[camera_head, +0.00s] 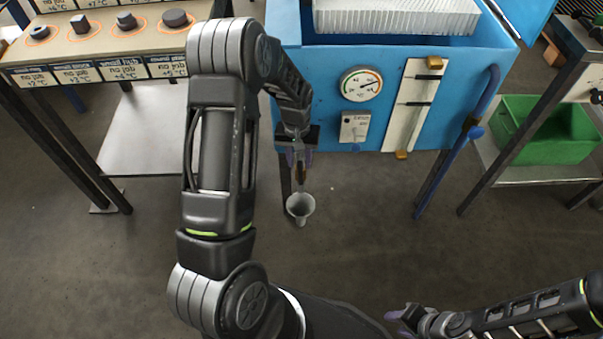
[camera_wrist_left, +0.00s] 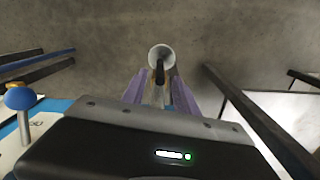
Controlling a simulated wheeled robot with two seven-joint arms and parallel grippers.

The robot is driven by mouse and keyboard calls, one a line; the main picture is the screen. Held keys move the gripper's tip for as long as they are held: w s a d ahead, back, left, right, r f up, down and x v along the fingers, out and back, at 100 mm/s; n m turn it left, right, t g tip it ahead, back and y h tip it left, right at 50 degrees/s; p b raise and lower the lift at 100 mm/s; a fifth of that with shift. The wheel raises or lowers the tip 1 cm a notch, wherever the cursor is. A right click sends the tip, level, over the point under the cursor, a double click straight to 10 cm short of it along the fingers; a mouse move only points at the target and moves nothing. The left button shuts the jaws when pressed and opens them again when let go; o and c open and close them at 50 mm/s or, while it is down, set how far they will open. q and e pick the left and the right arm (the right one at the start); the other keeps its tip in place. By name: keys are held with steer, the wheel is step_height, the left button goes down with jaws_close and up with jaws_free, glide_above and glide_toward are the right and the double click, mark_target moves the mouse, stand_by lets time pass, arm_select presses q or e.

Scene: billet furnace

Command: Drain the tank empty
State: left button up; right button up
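The blue tank (camera_head: 290,30) stands at the top centre with a pale block in its open top. My left gripper (camera_head: 299,157) points down at the tank's lower left. Contact is unclear. My right gripper (camera_head: 408,318) is low, partly hidden.
A labelled table (camera_head: 100,55) with several dark parts stands at the upper left, over a pale lower shelf (camera_head: 150,130). A green crate (camera_head: 560,140) sits on a shelf at the right. The middle floor is clear.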

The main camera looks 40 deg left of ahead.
mark_target(301, 182)
arm_select(q)
step_height(301, 182, down, 7)
steer(key=shift+d+f+b, duration=0.1)
steer(key=shift+b, duration=0.6)
steer(key=shift+c, duration=0.2)
jaws_close()
stand_by(0.8)
